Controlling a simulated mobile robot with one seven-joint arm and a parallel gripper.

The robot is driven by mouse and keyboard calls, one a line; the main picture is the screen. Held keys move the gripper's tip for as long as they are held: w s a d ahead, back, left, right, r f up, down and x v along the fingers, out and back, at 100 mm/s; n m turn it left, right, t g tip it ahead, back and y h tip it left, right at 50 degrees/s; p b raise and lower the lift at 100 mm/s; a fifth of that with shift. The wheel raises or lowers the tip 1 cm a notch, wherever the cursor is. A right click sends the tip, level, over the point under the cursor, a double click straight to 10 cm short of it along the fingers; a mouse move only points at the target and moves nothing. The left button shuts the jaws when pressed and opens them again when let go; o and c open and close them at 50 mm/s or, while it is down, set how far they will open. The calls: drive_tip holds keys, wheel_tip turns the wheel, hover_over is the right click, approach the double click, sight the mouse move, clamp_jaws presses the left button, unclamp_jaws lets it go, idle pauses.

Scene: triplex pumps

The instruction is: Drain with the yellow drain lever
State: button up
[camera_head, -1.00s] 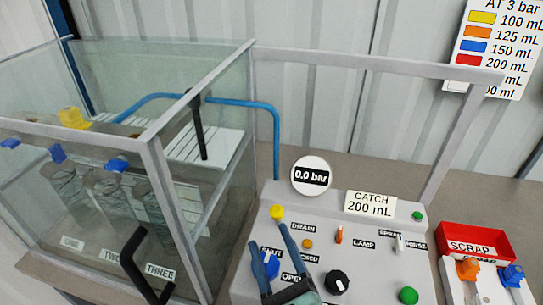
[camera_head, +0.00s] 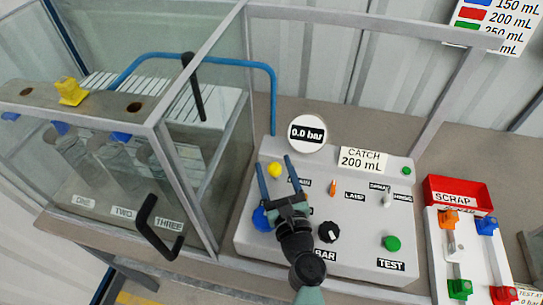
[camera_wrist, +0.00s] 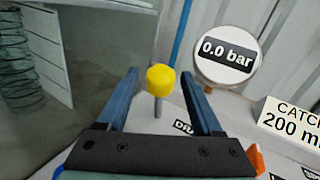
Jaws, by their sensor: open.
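The yellow drain lever (camera_head: 275,170) is a round yellow knob on a thin stem at the back left of the sloping grey control panel (camera_head: 345,225). My gripper (camera_head: 273,162) is open, with its two blue fingers pointing to the back of the panel, one on each side of the knob. In the wrist view the knob (camera_wrist: 161,80) shows between the fingers (camera_wrist: 160,75), with a gap on both sides. The DRAIN label is partly hidden by the right finger.
The gauge (camera_head: 307,134) reads 0.0 bar, beside a CATCH 200 mL sign (camera_head: 361,160). A blue knob (camera_head: 262,219), orange lever (camera_head: 333,187), black dial (camera_head: 329,232) and green button (camera_head: 392,243) surround my gripper. A glass-walled enclosure (camera_head: 200,185) stands left; a red SCRAP bin (camera_head: 458,192) is right.

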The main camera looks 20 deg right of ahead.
drive_tip(key=shift+w+d, duration=0.2)
drive_tip(key=shift+w, duration=1.35)
clamp_jaws()
